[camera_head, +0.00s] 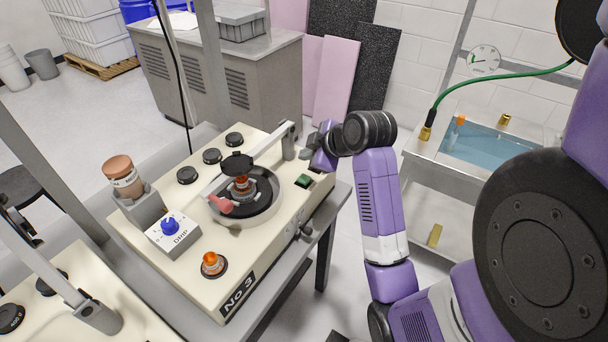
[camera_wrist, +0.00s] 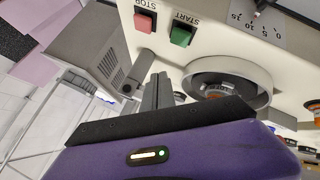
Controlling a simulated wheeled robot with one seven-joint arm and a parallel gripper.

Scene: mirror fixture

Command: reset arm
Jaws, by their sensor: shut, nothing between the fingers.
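My gripper (camera_head: 316,146) is beyond the right rear corner of the cream machine marked No 3 (camera_head: 195,285), near the grey post that carries its pale swing arm (camera_head: 265,147). The swing arm reaches over the round bowl (camera_head: 262,215); a pink-red piece (camera_head: 222,204) sits at its near end. In the wrist view my gripper (camera_wrist: 160,78) shows as dark fingers held together, with nothing between them. The bowl is beyond them to the right (camera_wrist: 222,78). A red STOP button (camera_wrist: 145,21) and a green START button (camera_wrist: 182,36) show above. I cannot tell whether the fingers touch the post.
A DRIP box (camera_head: 174,236) with a blue knob and a brown jar (camera_head: 122,177) stand on the machine's left side. A sink trolley (camera_head: 420,151) with a green hose is at right. A grey cabinet (camera_head: 175,75) and leaning panels (camera_head: 335,80) are behind. Another machine (camera_head: 75,300) is lower left.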

